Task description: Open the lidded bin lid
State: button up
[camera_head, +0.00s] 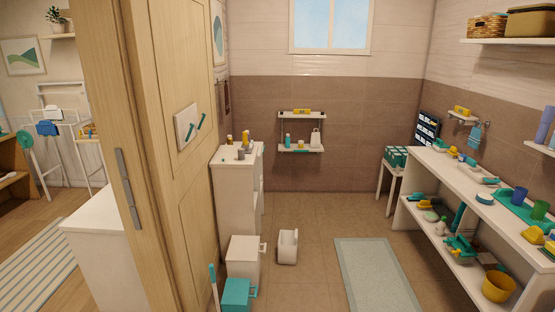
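A white box-shaped bin (244,261) stands on the floor at the lower middle, in front of a white cabinet. Its flat top looks closed, and a small handle-like part sticks out at its right. A teal box (236,294) with a similar part stands just in front of it, cut by the bottom edge. A smaller white container (288,247) stands to the right. I cannot tell for sure which one is the lidded bin; the white box looks most like it. My gripper is not in view.
A wooden door (165,150) stands at the left. A teal-handled tool (213,285) leans near the teal box. The white cabinet (235,190) rises behind the bin. A grey-green mat (376,275) and open tiled floor lie to the right, before a loaded white shelf bench (462,200).

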aim_at(241, 248)
jog(key=i, duration=1.75)
jog(key=i+l+u, duration=0.15)
jog(key=i+u, duration=0.15)
jog(key=i, duration=0.5)
jog(key=i+l+u, duration=0.2)
jog(key=i+u, duration=0.25)
jog(key=i+l+u, duration=0.45)
jog(key=j, duration=0.1)
